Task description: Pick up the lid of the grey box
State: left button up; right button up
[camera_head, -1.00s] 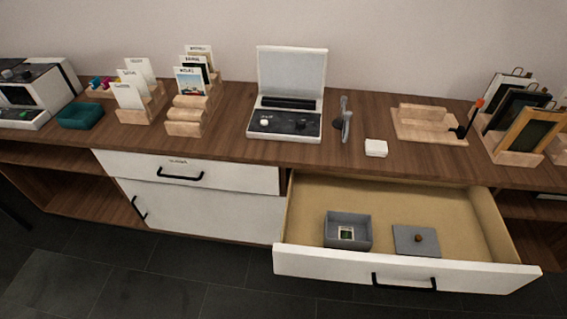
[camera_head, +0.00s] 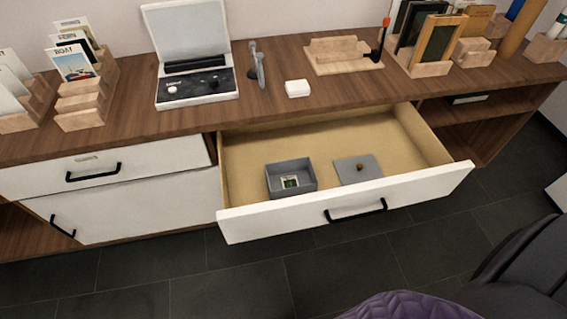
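The grey box (camera_head: 278,188) sits without its lid in the open drawer, near the drawer's front. A small card-like item with a green patch (camera_head: 290,182) lies inside it. The grey lid (camera_head: 350,175), flat and square with a small brown knob, lies on the drawer floor just right of the box, apart from it. Neither of my grippers shows in the head view.
The white drawer (camera_head: 262,219) is pulled out, with a black handle on its front. The wooden counter (camera_head: 200,124) above holds a device with a raised lid (camera_head: 196,90), a white block (camera_head: 298,88) and wooden holders. Dark seat-like furniture (camera_head: 525,265) stands at the lower right.

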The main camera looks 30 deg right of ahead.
aim_at(363, 168)
jog(key=l+z, duration=0.1)
jog(key=z, duration=0.4)
jog(key=l+z, duration=0.1)
jog(key=z, duration=0.85)
